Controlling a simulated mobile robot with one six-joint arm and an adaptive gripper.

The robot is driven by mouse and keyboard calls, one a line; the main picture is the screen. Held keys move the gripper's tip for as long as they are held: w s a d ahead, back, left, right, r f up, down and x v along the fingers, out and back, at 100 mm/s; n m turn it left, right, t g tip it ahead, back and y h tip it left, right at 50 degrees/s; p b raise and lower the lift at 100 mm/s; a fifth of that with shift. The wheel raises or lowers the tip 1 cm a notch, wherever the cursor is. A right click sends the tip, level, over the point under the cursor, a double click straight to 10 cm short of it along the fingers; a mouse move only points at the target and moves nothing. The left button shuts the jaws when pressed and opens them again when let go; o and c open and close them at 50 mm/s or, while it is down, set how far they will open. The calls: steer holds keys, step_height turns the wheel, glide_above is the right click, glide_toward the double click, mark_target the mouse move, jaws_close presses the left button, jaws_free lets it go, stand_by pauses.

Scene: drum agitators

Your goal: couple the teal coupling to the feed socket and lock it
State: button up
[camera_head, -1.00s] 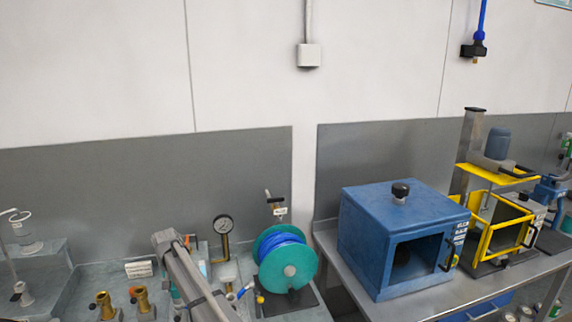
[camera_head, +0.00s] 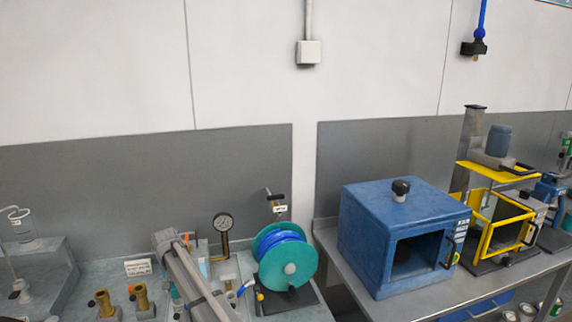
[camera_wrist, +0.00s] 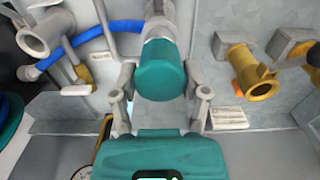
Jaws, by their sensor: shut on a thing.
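The teal coupling (camera_wrist: 162,72) is in the middle of the wrist view, between the two grey fingers of my gripper (camera_wrist: 161,97), which is shut on it. A pale metal part (camera_wrist: 160,25) continues from the coupling's far end; I cannot tell whether they are joined. Brass sockets (camera_head: 103,303) stand at the lower left of the head view, and one brass socket (camera_wrist: 255,75) shows at the right of the wrist view, apart from the coupling. I cannot tell which fitting is the feed socket. My gripper and the coupling are hidden in the head view.
A blue hose (camera_wrist: 90,38) crosses the wrist view's left, near a grey pipe end (camera_wrist: 45,32). In the head view, a teal reel (camera_head: 290,268) and a pressure gauge (camera_head: 222,224) stand right of my arm. A blue box (camera_head: 400,215) stands on the right bench.

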steer(key=shift+f+b, duration=0.3)
steer(key=shift+b, duration=0.05)
stand_by(0.4)
steer(key=o, duration=1.2)
steer(key=shift+c, duration=0.4)
step_height(320, 180, up, 10)
steer(key=p, duration=1)
